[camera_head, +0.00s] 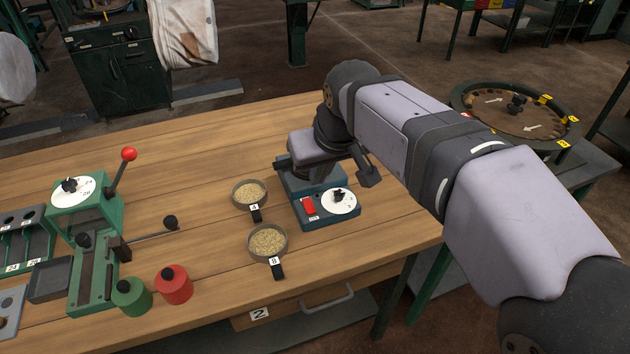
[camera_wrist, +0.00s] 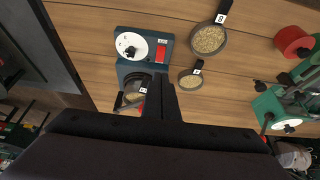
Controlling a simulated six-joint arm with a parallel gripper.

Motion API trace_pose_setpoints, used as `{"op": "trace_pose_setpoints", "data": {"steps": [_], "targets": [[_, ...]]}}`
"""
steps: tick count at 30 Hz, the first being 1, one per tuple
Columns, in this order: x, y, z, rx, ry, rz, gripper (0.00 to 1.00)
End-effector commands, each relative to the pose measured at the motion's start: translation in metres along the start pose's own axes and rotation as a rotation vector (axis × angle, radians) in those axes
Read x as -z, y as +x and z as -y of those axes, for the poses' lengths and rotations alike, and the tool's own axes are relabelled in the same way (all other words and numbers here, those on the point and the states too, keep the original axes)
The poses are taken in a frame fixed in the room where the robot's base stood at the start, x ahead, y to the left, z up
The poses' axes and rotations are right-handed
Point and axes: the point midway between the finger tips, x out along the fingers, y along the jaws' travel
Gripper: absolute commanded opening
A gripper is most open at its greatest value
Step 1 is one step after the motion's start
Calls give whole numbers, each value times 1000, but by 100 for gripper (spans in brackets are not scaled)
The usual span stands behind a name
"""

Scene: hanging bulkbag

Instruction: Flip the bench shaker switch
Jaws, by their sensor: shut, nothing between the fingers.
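The bench shaker (camera_head: 331,217) is a blue-green unit on the wooden bench, with a red rocker switch (camera_head: 309,207) left of a white dial (camera_head: 341,202). In the wrist view the red switch (camera_wrist: 167,46) is right of the dial (camera_wrist: 131,45). I cannot tell which way the rocker is tipped. My gripper (camera_wrist: 164,84) is shut and empty, its fingertips just below the shaker's switch panel in the wrist view. In the head view my wrist hangs over the shaker's back part, and the fingertips cannot be made out.
Two pans of grain, A (camera_head: 249,193) and B (camera_head: 267,242), stand left of the shaker. A green lever press (camera_head: 95,245), a green weight (camera_head: 131,297) and a red weight (camera_head: 174,285) are further left. The bench is bare behind the pans. A round rimmed table (camera_head: 515,140) stands at right.

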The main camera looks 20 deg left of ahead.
Motion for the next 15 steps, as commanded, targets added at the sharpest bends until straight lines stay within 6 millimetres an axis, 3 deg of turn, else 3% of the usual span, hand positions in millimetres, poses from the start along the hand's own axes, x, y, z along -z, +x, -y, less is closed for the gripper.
{"op": "trace_pose_setpoints", "data": {"steps": [15], "targets": [[-1,84,0,0,0,5,0]]}}
